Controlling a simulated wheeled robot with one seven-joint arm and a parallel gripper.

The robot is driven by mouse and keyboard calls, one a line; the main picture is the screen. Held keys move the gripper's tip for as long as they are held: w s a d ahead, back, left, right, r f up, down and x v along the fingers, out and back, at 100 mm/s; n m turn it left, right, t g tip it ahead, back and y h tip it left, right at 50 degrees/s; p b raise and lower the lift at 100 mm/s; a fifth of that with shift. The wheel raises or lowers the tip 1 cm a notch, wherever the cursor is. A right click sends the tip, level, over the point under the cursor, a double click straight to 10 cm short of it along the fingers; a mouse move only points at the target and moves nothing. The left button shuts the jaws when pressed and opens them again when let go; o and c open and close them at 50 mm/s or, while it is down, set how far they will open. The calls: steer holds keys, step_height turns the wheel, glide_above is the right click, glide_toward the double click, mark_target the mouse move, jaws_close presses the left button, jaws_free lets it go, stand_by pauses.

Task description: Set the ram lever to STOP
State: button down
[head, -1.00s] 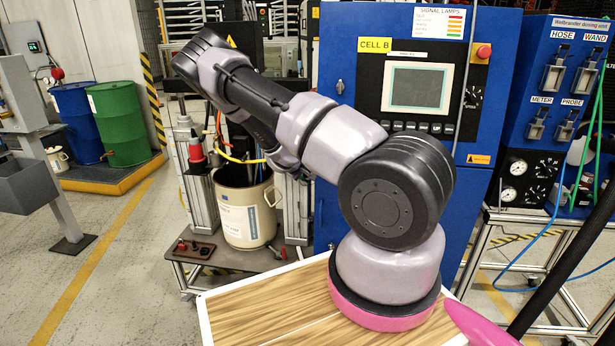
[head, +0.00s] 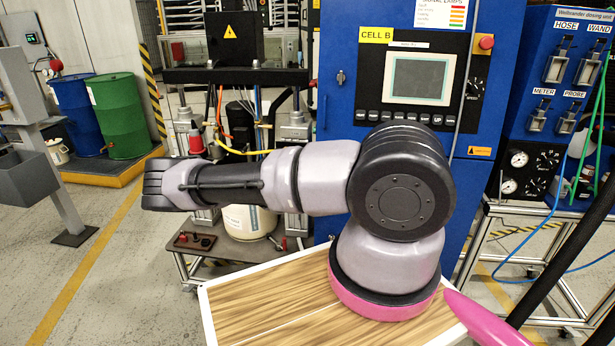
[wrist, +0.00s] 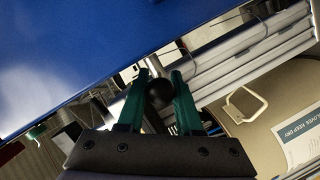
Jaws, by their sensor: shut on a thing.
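In the wrist view, my gripper (wrist: 160,82) has its two green fingers shut on a dark round knob (wrist: 159,95). The knob looks like the end of the ram lever; its shaft and the STOP marking cannot be made out. In the head view my forearm lies almost level across the pump stand, and my gripper is hidden there.
A beige drum (head: 248,221) stands on a low cart (head: 237,247) behind my forearm; it also shows in the wrist view (wrist: 262,140). A blue control cabinet (head: 335,140) is close on the right. Blue and green drums (head: 122,115) stand far left.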

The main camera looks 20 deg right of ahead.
steer(key=shift+f, duration=0.2)
stand_by(0.4)
steer(key=c, duration=0.7)
jaws_free()
steer(key=v, duration=1)
steer(key=shift+s+a, duration=0.25)
steer(key=shift+a, duration=0.1)
steer(key=shift+f, duration=0.1)
